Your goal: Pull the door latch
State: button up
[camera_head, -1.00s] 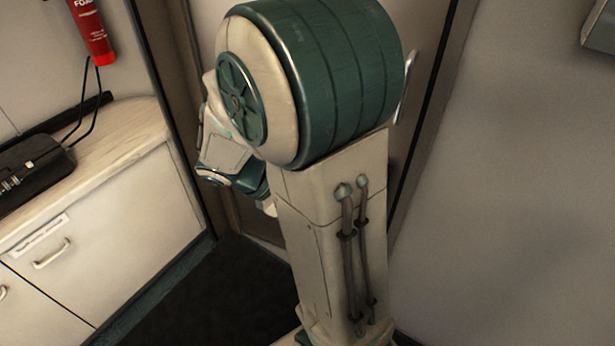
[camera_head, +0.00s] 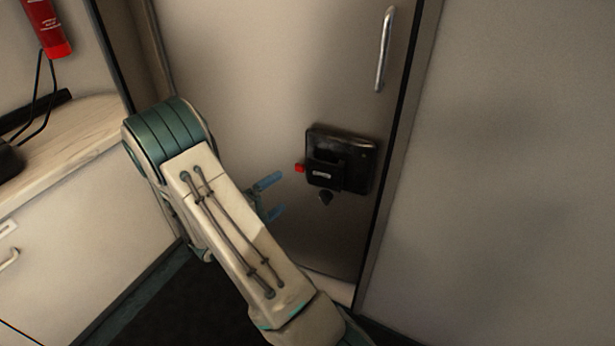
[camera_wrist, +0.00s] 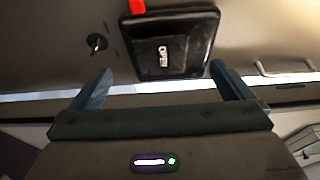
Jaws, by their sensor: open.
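The door latch (camera_head: 340,160) is a black box with a labelled paddle and a red tab on its left side, mounted on the grey-beige door (camera_head: 250,60). In the wrist view the latch (camera_wrist: 185,30) shows at the top centre, its paddle reading "OPEN", with the red tab above it. My gripper (camera_head: 268,197) is open and empty, to the left of the latch and a little lower in the head view. In the wrist view my gripper (camera_wrist: 158,84) has its two fingers spread apart, with the latch beyond them and no contact visible.
A keyed knob (camera_head: 325,198) sits just below the latch. A vertical metal handle (camera_head: 384,50) is higher on the door. A cabinet with a wooden top (camera_head: 75,140) stands at left, below a red fire extinguisher (camera_head: 46,28). A bare wall (camera_head: 500,170) fills the right.

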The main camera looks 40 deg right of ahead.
aim_at(309, 172)
jog(key=d, duration=0.4)
jog(key=w+d+b, duration=0.1)
jog(key=d, duration=0.3)
jog(key=d+b, duration=0.1)
jog(key=d, duration=0.3)
jog(key=shift+w, duration=0.3)
